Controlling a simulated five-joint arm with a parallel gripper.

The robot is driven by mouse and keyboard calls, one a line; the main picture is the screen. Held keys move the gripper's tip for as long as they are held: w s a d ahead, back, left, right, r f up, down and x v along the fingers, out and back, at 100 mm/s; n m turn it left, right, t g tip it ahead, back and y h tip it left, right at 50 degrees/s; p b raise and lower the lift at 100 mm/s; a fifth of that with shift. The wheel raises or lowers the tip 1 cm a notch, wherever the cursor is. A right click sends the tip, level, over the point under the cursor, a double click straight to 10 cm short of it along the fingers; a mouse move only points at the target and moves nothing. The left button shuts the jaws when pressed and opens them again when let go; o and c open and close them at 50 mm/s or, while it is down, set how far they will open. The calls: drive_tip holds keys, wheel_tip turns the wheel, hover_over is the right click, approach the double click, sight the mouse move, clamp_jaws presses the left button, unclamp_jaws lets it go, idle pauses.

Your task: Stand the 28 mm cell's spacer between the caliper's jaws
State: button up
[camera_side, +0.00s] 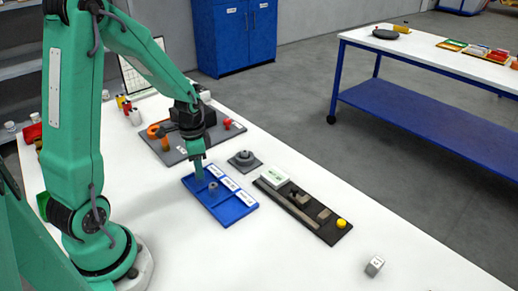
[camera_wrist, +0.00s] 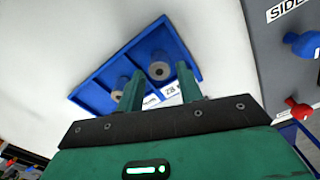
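The blue tray (camera_side: 238,218) lies on the white table with white labels along one side. It also shows in the wrist view (camera_wrist: 97,80). A grey ring-shaped spacer (camera_wrist: 160,70) stands in the tray, appearing between my fingertips. A second spacer (camera_wrist: 121,85) is beside the left finger, partly hidden. A label reading "28" is partly covered by the right finger. My gripper (camera_side: 199,176) is over the tray, pointing down. Its fingers (camera_wrist: 159,74) are apart with nothing held. The caliper (camera_side: 303,208), with raised jaws on a dark board, lies right of the tray.
A yellow knob (camera_side: 341,223) is at the board's near end. A grey round part on a dark base (camera_side: 244,160) sits behind the tray. A dark mat (camera_side: 175,155) with orange and red parts lies behind left.

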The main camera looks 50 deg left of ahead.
drive_tip(key=shift+f, duration=1.6)
drive_tip(key=shift+c, duration=0.3)
drive_tip(key=c, duration=0.7)
